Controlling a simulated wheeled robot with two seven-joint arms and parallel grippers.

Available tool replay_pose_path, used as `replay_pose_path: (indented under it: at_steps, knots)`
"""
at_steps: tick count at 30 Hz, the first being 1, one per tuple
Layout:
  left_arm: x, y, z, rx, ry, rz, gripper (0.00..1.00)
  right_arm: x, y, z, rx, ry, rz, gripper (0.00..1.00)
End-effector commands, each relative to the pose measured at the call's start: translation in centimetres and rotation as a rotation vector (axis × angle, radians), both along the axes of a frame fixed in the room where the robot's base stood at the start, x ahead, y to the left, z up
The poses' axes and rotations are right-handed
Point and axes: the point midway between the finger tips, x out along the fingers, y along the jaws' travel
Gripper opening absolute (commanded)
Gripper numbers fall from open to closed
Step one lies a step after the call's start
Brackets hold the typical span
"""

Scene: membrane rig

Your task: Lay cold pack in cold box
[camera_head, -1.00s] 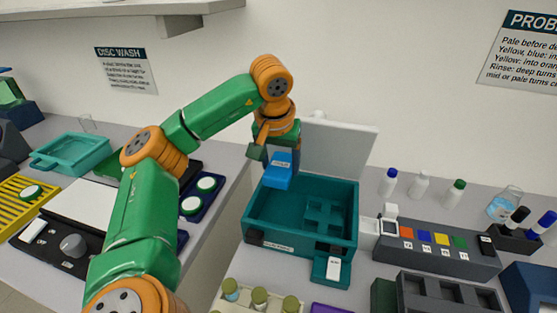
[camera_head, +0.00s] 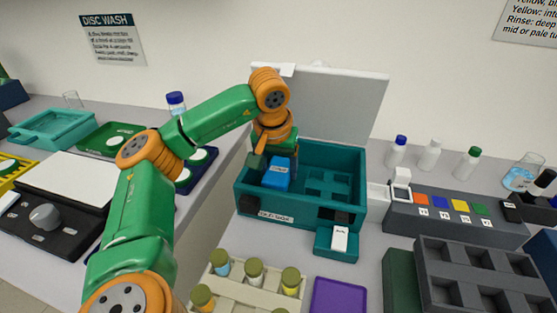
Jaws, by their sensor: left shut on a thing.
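The cold pack (camera_head: 277,175) is a blue block with a pale label. The cold box (camera_head: 345,163) is a teal open-topped box with its grey lid (camera_head: 335,100) raised at the back. Its floor has a small divided insert (camera_head: 327,185) to the right. My left gripper (camera_head: 266,165) is shut on the cold pack and holds it inside the left part of the box, at about rim height or lower. Whether the pack touches the floor cannot be told. My right gripper is not in view.
A vial rack (camera_head: 245,290) and a purple pad (camera_head: 338,296) lie in front of the box. A grey block with coloured squares (camera_head: 455,218) stands to the right, with several capped bottles behind. A dark rack (camera_head: 480,280) is at front right.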

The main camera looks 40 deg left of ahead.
Motion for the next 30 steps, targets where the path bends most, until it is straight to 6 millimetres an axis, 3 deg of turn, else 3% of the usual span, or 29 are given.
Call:
replay_pose_path:
  at_steps: [3, 13, 14, 17, 26, 30]
  knots:
    - [0.0, 0.0, -0.8, 0.0, 0.0, 0.0, 0.05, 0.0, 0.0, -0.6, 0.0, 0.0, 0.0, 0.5]
    - [0.0, 0.0, -0.9, -0.001, 0.0, 0.0, 0.05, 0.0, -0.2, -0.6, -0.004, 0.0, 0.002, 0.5]
    - [0.0, 0.0, -0.9, -0.001, 0.0, 0.0, 0.75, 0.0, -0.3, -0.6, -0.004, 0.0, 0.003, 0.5]
    - [0.0, 0.0, -0.9, -0.001, 0.0, 0.0, 1.0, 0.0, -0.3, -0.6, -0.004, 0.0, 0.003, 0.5]
    - [0.0, 0.0, -0.9, 0.0, 0.001, 0.0, 1.0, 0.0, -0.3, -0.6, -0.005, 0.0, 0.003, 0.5]
    - [-0.3, -0.3, 0.8, -0.001, -0.004, -0.001, 1.0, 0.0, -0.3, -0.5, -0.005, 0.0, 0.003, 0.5]
